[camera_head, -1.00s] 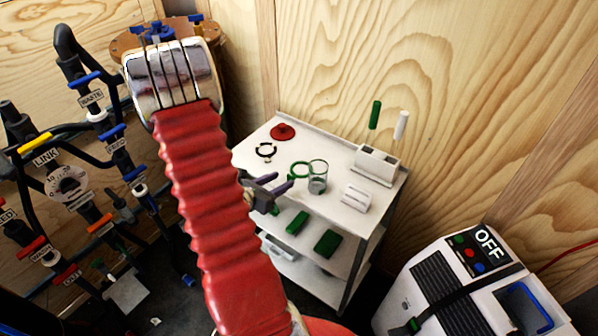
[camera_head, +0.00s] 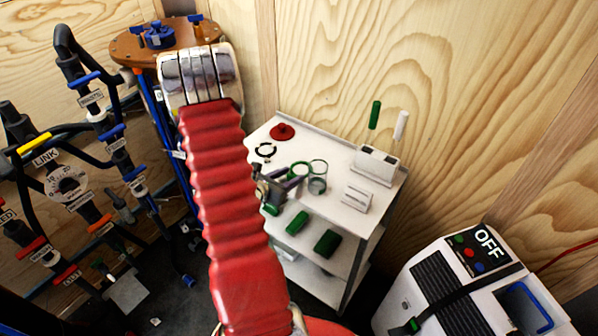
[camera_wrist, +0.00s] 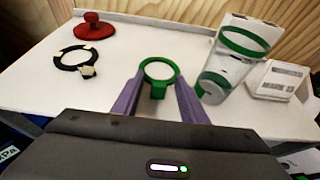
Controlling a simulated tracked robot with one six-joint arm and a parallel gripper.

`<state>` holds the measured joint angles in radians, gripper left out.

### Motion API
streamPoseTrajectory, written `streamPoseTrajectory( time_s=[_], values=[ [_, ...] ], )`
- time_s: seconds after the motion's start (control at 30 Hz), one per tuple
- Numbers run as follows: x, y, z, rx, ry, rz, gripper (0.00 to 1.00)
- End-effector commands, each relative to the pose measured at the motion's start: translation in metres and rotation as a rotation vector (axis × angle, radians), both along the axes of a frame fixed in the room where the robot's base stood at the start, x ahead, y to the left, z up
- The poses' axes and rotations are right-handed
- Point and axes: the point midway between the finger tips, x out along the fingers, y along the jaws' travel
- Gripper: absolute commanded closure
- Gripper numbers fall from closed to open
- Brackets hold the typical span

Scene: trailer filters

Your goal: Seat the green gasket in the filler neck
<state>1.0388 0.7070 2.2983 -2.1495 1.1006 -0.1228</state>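The green gasket (camera_wrist: 157,67), a ring with a small tab, lies on the white trolley top. It also shows in the head view (camera_head: 300,170). My gripper (camera_wrist: 159,80) reaches over the trolley's near edge. Its two purple fingers are apart, one on each side of the gasket's tab, with gaps visible on both sides. In the head view my gripper (camera_head: 289,184) is partly hidden by my red arm. I cannot make out for certain which fitting is the filler neck.
A clear cup with green bands (camera_wrist: 234,62) stands right beside the gasket. A black ring (camera_wrist: 76,60), a red knob (camera_wrist: 93,27) and a white block (camera_wrist: 283,80) are also on the trolley top (camera_head: 338,150). A pipe rack with coloured valve handles (camera_head: 68,185) stands left.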

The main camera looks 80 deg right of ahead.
Motion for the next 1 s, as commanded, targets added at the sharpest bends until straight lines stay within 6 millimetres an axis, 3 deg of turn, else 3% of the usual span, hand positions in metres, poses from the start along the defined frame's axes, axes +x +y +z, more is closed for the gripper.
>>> streamPoseTrajectory(
  time_s=[0.5,1.0],
  values=[
    [0.0004,0.0000,-0.0001,0.000,0.000,0.001,0.61],
    [0.0005,0.0002,-0.0003,0.000,0.000,0.001,0.96]
  ],
)
